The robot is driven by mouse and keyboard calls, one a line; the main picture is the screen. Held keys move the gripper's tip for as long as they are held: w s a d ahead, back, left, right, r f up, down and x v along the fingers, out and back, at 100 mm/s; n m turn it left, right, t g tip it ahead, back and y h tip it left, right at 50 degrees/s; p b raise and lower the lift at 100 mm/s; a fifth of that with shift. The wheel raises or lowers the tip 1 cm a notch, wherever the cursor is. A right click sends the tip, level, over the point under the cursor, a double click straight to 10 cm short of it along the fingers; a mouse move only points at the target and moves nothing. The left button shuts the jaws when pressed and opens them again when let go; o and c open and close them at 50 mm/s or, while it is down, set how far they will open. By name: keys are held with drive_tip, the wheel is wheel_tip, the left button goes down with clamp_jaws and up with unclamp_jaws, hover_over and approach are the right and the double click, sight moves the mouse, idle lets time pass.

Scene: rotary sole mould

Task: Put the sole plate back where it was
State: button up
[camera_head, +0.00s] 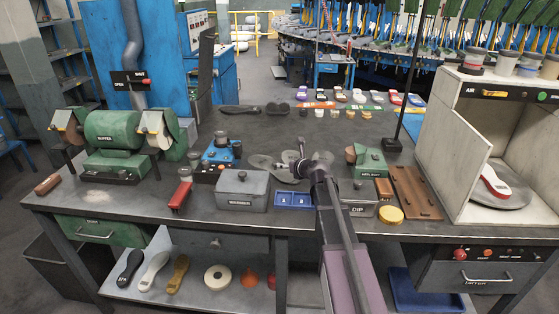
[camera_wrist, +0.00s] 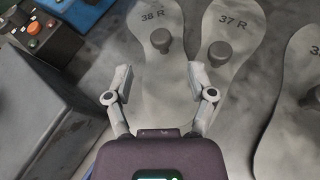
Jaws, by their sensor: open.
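Grey sole plates with dark knobs lie on the bench. In the wrist view the plate marked 38 R (camera_wrist: 165,85) is partly between and beyond my fingers, and its knob (camera_wrist: 161,40) stands ahead of them. The plate marked 37 R (camera_wrist: 232,75) lies close to its right. A third plate (camera_wrist: 290,125) is at the right edge, its label cut off. My gripper (camera_wrist: 161,78) is open with nothing between its fingers. In the head view my gripper (camera_head: 303,160) hangs over the plates, hiding part of them; one plate (camera_head: 262,161) shows to its left.
A grey lidded box (camera_head: 242,190) and a blue machine (camera_head: 220,155) stand left of the plates. A blue numbered tray (camera_head: 293,200) is in front. A green unit (camera_head: 368,160) and a thin black post (camera_head: 410,90) stand to the right. Dark soles (camera_head: 240,109) lie behind.

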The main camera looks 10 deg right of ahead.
drive_tip(key=shift+p+v, duration=0.55)
drive_tip(key=shift+v, duration=1.55)
drive_tip(key=shift+s, duration=0.1)
